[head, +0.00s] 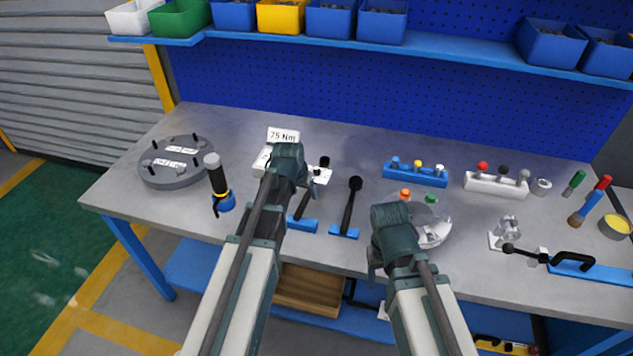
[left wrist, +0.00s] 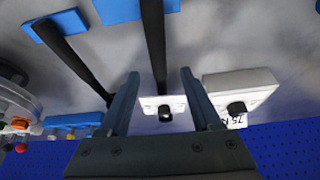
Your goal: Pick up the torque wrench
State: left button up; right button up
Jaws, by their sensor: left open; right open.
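Two long dark bar-shaped tools lie on the workbench, each with its near end on a blue block. The left one (head: 306,206) is largely hidden in the head view by my left gripper (head: 290,165). The right one (head: 348,207) lies in the open. I cannot tell for sure which is the torque wrench. In the left wrist view the first bar (left wrist: 154,45) runs between the spread fingers of my left gripper (left wrist: 159,75), toward a white block with a black knob; contact is not visible. The other bar (left wrist: 75,62) lies outside the fingers. My right gripper (head: 383,250) is open, near the bench front.
A 75 Nm sign (head: 283,136) stands behind my left gripper. A round grey flange (head: 175,180) and an upright black-handled tool (head: 216,176) stand left. A silvery shell (head: 437,232) is beside my right gripper. Blue (head: 415,178) and white (head: 496,187) holders stand farther right.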

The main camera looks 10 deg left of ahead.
aim_at(306, 196)
pick_arm(q)
jog(key=b+x, duration=0.4)
jog(key=x, duration=0.1)
jog(key=shift+d+f, duration=0.1)
jog(key=shift+s, duration=0.1)
grip_shut()
